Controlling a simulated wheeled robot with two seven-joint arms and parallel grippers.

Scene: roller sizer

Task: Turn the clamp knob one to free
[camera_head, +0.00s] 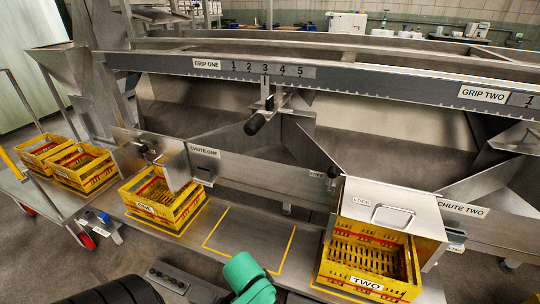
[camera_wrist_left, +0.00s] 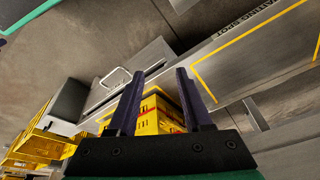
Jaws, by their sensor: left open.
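Under the GRIP ONE scale (camera_head: 255,69) in the head view, a dark cylindrical handle (camera_head: 254,124) sticks out below the numbers. It may be clamp knob one; no label on it is readable. A smaller dark knob (camera_head: 333,171) sits beside the closed lid marked LOCK. My left gripper (camera_wrist_left: 160,71) shows in the left wrist view with its two dark fingers apart and nothing held between them. A yellow crate (camera_wrist_left: 158,112) lies beyond the fingers. A green part of mine is at the bottom of the head view, below the knobs and away from them. My right gripper is not seen.
Crate ONE (camera_head: 160,205) stands below chute one, and crate TWO (camera_head: 365,265) below the LOCK lid (camera_head: 392,196). The yellow-outlined spot (camera_head: 250,240) between them is empty. Several yellow crates are on a cart at left. The long scale rail overhangs the chutes.

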